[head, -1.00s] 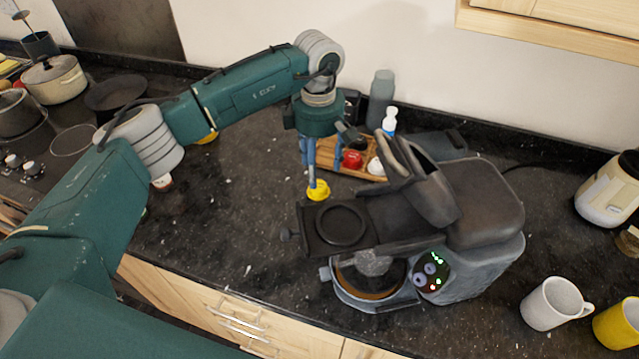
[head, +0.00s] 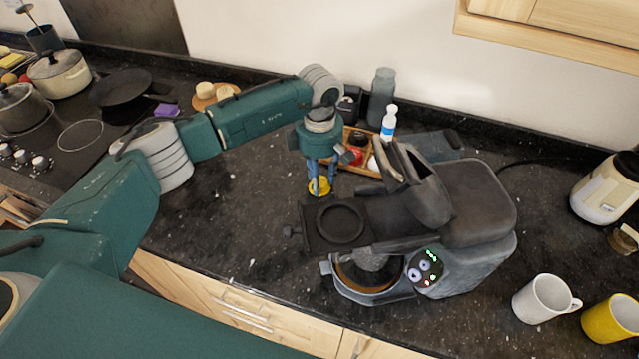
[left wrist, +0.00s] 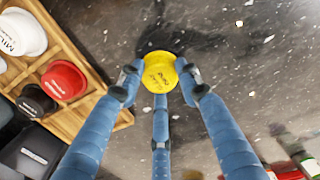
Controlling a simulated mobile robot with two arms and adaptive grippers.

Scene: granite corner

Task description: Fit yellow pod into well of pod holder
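The yellow pod (head: 319,186) is between the fingertips of my left gripper (head: 320,180), behind the coffee machine's black holder. In the left wrist view the pod (left wrist: 160,72) sits label towards the camera, with the blue fingers of the gripper (left wrist: 160,75) touching it on both sides and a third finger below. I cannot tell how far the pod is above the counter. The pod holder (head: 312,236) is the dark plate sticking out left from the coffee machine; its round well (head: 342,224) looks empty. My right gripper is out of view.
A wooden tray (left wrist: 112,118) with red, white and black pods lies close beside the gripper. The grey coffee machine (head: 468,212) stands to the right. A grey bottle (head: 381,97) and a white bottle (head: 389,122) stand behind. Mugs (head: 545,298) are at the right; the counter left of the holder is clear.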

